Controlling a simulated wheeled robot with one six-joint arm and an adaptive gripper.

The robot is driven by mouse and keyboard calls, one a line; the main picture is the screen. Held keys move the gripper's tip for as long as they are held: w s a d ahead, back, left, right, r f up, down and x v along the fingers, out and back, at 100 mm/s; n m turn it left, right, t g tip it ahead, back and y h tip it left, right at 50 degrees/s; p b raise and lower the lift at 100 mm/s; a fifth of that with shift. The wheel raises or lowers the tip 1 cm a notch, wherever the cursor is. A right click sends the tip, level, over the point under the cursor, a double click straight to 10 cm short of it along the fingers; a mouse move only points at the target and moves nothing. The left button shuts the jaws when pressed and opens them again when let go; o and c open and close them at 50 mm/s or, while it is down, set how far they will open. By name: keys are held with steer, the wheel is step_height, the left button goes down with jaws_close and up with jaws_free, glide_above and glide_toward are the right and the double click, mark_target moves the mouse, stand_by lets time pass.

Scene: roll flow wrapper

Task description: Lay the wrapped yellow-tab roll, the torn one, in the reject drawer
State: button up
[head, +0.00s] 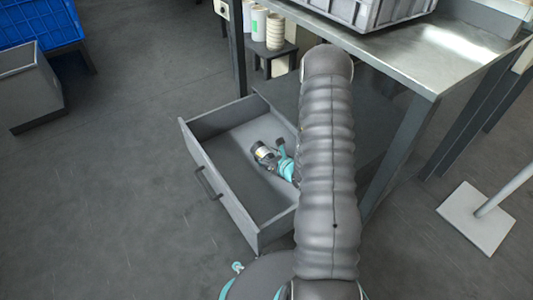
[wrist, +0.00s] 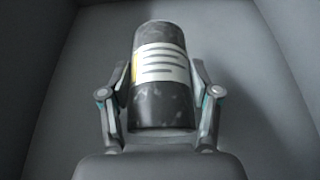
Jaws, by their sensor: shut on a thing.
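My gripper (head: 283,162) is inside the open grey drawer (head: 199,161) under the metal table. It is shut on a dark wrapped roll (head: 263,152). In the wrist view my gripper (wrist: 160,95) has one finger on each side of the roll (wrist: 160,106), which fills the middle of the picture. The roll has a white label with dark lines and a yellow tab (wrist: 134,66) at the label's left edge. The roll is low in the drawer; I cannot tell whether it touches the floor. No tear can be made out. My arm hides the drawer's right part.
The metal table (head: 440,60) stands over the drawer, with a grey crate (head: 372,14) on it. White rolls (head: 267,25) stand on a small dark stand behind the table leg. A grey bin (head: 28,88) and a blue crate (head: 40,28) are at the left. The drawer's front half is clear.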

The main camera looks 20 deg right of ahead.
mark_target(266, 153)
steer(key=shift+f, duration=0.65)
steer(key=shift+f, duration=0.75)
steer(key=o, duration=1.5)
step_height(266, 153, up, 10)
